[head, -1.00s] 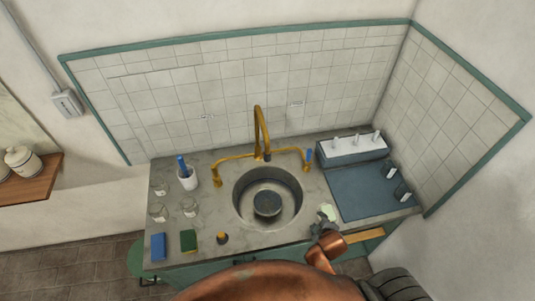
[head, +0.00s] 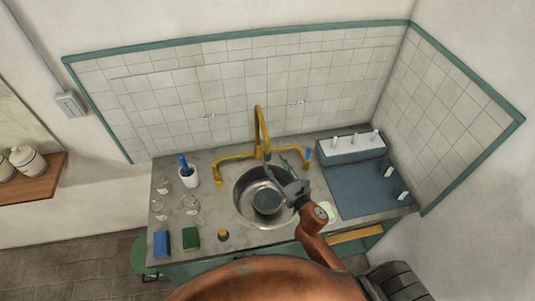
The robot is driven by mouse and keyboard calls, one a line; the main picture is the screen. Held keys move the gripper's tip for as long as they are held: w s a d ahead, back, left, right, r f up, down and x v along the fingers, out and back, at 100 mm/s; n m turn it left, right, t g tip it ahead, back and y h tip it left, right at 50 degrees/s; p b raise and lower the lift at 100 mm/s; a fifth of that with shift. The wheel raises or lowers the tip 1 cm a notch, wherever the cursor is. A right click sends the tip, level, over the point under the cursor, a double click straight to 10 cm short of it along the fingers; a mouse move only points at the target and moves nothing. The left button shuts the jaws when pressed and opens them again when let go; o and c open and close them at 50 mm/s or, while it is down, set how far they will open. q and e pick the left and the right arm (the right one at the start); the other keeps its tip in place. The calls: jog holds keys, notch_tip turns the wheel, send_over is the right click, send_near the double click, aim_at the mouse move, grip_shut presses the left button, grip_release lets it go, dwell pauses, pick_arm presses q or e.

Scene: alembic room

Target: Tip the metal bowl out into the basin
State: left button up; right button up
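The metal bowl (head: 266,203) is a small grey round shape inside the round steel basin (head: 243,214), low in its middle. I cannot tell what it holds. My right gripper (head: 286,164) reaches over the right side of the basin from the front right. Its two dark fingers look spread apart with nothing between them, and they point toward the back, near the tap. It appears apart from the bowl. My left gripper is not in view.
A brass tap (head: 260,135) arches over the back of the basin. Glass jars (head: 190,205), a blue sponge (head: 161,243) and a green sponge (head: 190,238) stand at the left. A blue-grey tray (head: 368,190) lies at the right.

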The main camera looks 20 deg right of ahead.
aim_at(269, 157)
jog(key=w, duration=0.2)
jog(key=w+p, duration=0.1)
jog(key=w, duration=0.3)
jog(key=shift+a, duration=0.35)
jog(key=shift+c, duration=0.2)
grip_shut()
